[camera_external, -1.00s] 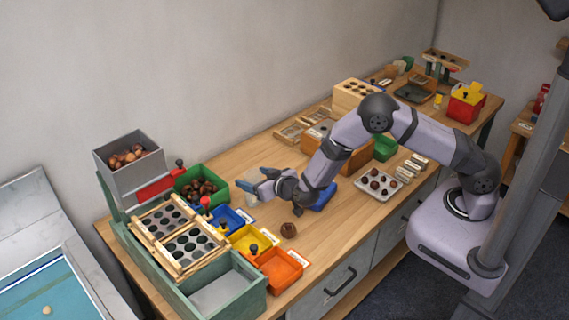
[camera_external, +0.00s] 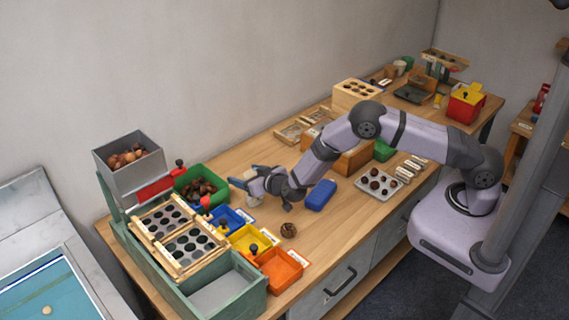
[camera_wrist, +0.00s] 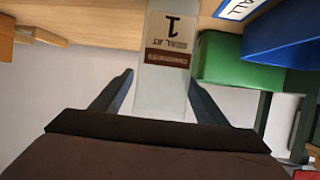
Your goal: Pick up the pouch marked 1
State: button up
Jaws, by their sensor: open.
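The pouch marked 1 (camera_wrist: 161,88) is pale and translucent, with a brown and white label that reads upside down in the wrist view. My gripper (camera_wrist: 160,78) is open, with one finger on each side of the pouch and a gap showing at the fingertips. In the external view my gripper (camera_external: 245,185) is low over the table, near the green bin. There the pouch (camera_external: 250,175) is a small whitish shape, partly hidden by my gripper.
A green bin of chestnuts (camera_external: 222,193) stands just left of my gripper. Blue (camera_external: 238,212), yellow (camera_external: 262,236) and orange (camera_external: 291,273) bins stand in front.

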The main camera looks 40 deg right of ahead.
jog(key=shift+c, duration=0.3)
jog(key=c, duration=1.4)
jog(key=shift+o, duration=0.2)
jog(key=shift+r, duration=0.15)
notch_tip(320, 180, up, 10)
jog(key=b, duration=0.2)
jog(key=shift+f, duration=0.2)
